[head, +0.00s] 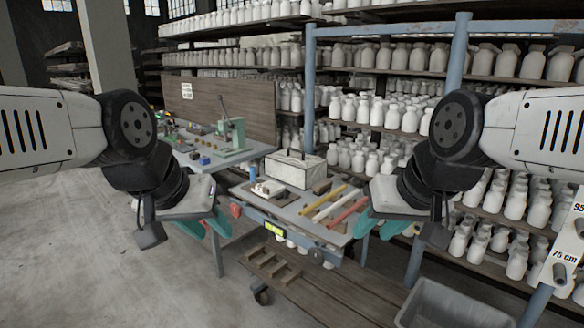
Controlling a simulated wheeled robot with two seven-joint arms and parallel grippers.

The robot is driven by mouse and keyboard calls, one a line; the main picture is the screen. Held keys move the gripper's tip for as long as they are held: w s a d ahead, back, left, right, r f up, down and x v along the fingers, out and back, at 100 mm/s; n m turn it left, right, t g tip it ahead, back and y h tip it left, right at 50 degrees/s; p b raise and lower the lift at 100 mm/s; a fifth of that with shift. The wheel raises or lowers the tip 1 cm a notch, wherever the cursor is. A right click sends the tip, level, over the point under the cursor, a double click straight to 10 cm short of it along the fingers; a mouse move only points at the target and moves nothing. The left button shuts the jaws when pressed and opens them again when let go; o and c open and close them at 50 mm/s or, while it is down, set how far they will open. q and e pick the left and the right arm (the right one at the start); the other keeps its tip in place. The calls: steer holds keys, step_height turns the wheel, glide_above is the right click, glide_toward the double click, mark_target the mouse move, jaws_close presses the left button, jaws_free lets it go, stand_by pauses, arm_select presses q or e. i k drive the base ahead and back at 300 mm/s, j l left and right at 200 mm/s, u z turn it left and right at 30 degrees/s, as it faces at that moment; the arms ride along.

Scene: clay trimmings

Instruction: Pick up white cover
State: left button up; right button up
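A white, box-shaped thing with grey streaks (294,168) stands at the back of the small worktable (291,213). It may be the white cover, but I cannot tell for sure. A smaller whitish item (268,188) lies on the table in front of it, too small to make out. My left gripper (210,233) has teal fingers set apart and hangs empty to the left of the table. My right gripper (372,235) also has its teal fingers apart and hangs empty by the table's right edge. Both are clear of the box.
Yellow, white and red bars (348,212) lie on the table's right side. A green press (234,136) stands on a bench behind. Shelves of white bottles (378,112) fill the back and right. A grey bin (452,306) is at lower right. Open floor (110,265) lies left.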

mark_target(293, 167)
steer(key=i+j, duration=0.4)
steer(key=i, duration=0.25)
steer(key=i+j+z, duration=0.1)
steer(key=i+j, duration=0.35)
steer(key=i, duration=0.2)
steer(key=i+j, duration=0.45)
steer(key=i, duration=0.2)
steer(key=i+j, duration=0.5)
steer(key=i, duration=0.15)
steer(key=l+z, duration=0.05)
